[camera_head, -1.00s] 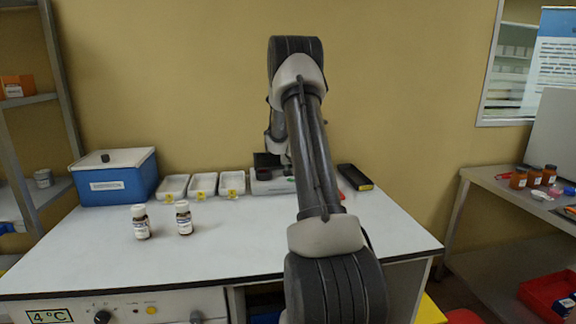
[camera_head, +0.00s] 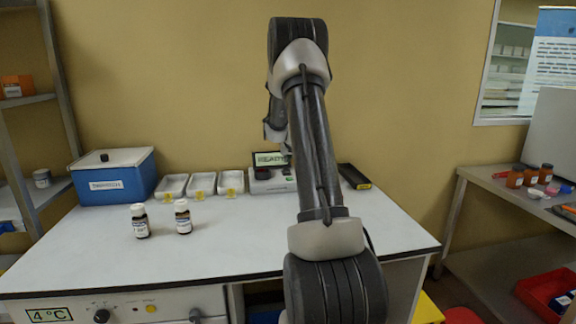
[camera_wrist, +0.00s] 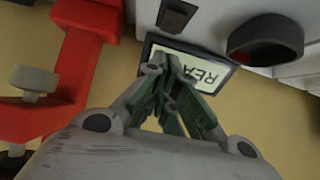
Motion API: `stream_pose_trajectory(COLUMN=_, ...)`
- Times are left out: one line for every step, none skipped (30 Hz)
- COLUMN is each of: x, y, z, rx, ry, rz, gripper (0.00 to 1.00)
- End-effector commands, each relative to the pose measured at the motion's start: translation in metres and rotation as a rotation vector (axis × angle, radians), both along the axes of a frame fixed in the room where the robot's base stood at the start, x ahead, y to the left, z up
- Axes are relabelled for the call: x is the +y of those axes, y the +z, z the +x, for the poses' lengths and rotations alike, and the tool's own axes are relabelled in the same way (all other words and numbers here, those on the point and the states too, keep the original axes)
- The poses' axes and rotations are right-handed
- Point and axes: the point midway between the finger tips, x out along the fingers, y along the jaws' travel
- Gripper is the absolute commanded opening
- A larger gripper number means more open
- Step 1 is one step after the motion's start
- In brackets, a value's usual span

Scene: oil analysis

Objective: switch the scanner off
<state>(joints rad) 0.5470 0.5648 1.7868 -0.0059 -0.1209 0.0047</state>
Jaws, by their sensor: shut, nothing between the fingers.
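The scanner (camera_head: 270,187) is a pale bench unit with a small screen (camera_head: 270,159) at the back right of the bench, partly behind my arm. The screen is lit and reads READY; in the wrist view the lit screen (camera_wrist: 214,70) is partly covered by my fingers. A dark switch-like part (camera_wrist: 176,14) and a dark round ring (camera_wrist: 265,40) are on the pale housing there. My gripper (camera_wrist: 168,64) is shut and empty, its tips overlapping the screen's edge in view. I cannot tell whether they touch it. In the head view the fingers are hidden.
Three white trays (camera_head: 202,184) stand left of the scanner, with a blue box (camera_head: 112,177) further left. Two labelled bottles (camera_head: 140,221) (camera_head: 183,217) stand in front. A black case (camera_head: 354,177) lies to the right. A red frame (camera_wrist: 75,70) shows at the wrist view's left.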

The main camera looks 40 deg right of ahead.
Motion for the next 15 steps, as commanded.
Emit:
stream_pose_trajectory(x=0.006, y=0.008, z=-0.011, rx=0.001, ry=-0.001, rz=0.002, gripper=0.00)
stream_pose_trajectory(x=0.009, y=0.012, z=-0.016, rx=0.001, ry=-0.001, rz=0.002, gripper=0.00)
stream_pose_trajectory(x=0.013, y=0.018, z=-0.022, rx=0.000, ry=-0.001, rz=0.001, gripper=0.00)
stream_pose_trajectory(x=0.016, y=0.023, z=-0.027, rx=0.000, ry=-0.001, rz=0.001, gripper=0.00)
stream_pose_trajectory(x=0.019, y=0.026, z=-0.031, rx=0.001, ry=-0.001, rz=0.002, gripper=0.00)
stream_pose_trajectory(x=0.022, y=0.032, z=-0.037, rx=0.000, ry=-0.001, rz=0.001, gripper=0.00)
stream_pose_trajectory(x=0.025, y=0.034, z=-0.041, rx=0.001, ry=-0.001, rz=0.002, gripper=0.00)
stream_pose_trajectory(x=0.027, y=0.038, z=-0.044, rx=0.000, ry=-0.001, rz=0.001, gripper=0.00)
stream_pose_trajectory(x=0.029, y=0.041, z=-0.049, rx=0.001, ry=-0.001, rz=0.002, gripper=0.00)
stream_pose_trajectory(x=0.031, y=0.044, z=-0.051, rx=0.000, ry=-0.001, rz=0.001, gripper=0.00)
stream_pose_trajectory(x=0.032, y=0.047, z=-0.054, rx=0.000, ry=-0.001, rz=0.001, gripper=0.00)
stream_pose_trajectory(x=0.034, y=0.049, z=-0.057, rx=0.000, ry=-0.001, rz=0.001, gripper=0.00)
stream_pose_trajectory(x=0.035, y=0.051, z=-0.058, rx=0.000, ry=-0.001, rz=0.001, gripper=0.00)
stream_pose_trajectory(x=0.036, y=0.052, z=-0.060, rx=0.000, ry=-0.001, rz=0.001, gripper=0.00)
stream_pose_trajectory(x=0.037, y=0.053, z=-0.061, rx=0.000, ry=-0.001, rz=0.001, gripper=0.00)
